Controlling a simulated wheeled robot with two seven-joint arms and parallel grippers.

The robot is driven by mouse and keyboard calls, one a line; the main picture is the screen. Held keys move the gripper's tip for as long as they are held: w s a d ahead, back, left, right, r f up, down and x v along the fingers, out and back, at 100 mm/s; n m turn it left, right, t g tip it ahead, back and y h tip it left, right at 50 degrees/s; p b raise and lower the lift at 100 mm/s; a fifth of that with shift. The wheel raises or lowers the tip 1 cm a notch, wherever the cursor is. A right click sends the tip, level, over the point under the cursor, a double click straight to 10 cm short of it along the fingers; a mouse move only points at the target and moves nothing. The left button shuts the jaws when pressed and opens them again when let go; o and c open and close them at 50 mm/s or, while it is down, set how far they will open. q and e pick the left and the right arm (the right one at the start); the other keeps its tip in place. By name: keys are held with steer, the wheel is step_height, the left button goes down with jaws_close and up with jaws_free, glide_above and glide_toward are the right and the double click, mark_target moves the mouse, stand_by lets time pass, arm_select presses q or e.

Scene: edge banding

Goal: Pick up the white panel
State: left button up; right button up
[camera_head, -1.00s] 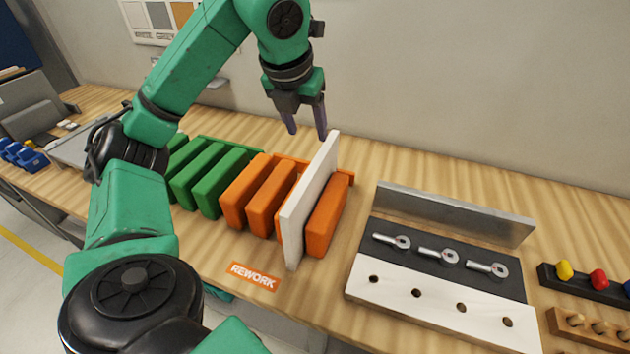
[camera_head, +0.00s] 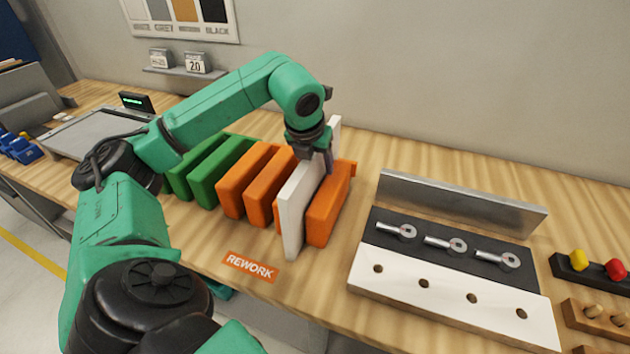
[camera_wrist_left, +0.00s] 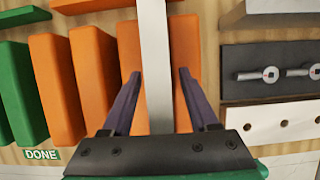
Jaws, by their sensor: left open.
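The white panel (camera_head: 293,207) stands upright on edge among the orange dividers of a rack, above the REWORK label. It also shows in the left wrist view (camera_wrist_left: 155,50), running between the two fingers. My left gripper (camera_head: 318,167) is over the panel, pointing down. In the left wrist view the left gripper (camera_wrist_left: 157,85) is open, with one finger on each side of the panel and gaps visible beside it. The arm hides part of the panel's upper edge in the head view. My right gripper is not in view.
Orange dividers (camera_head: 328,210) stand close on both sides of the panel, with green dividers (camera_head: 222,172) farther left. A tool board (camera_head: 440,285) with several metal fittings lies to the right. The REWORK label (camera_head: 250,267) is in front.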

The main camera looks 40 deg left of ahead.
arm_select(q)
steer(key=shift+w+f, duration=0.2)
steer(key=shift+f, duration=0.25)
jaws_close()
steer(key=shift+r, duration=0.1)
stand_by(1.0)
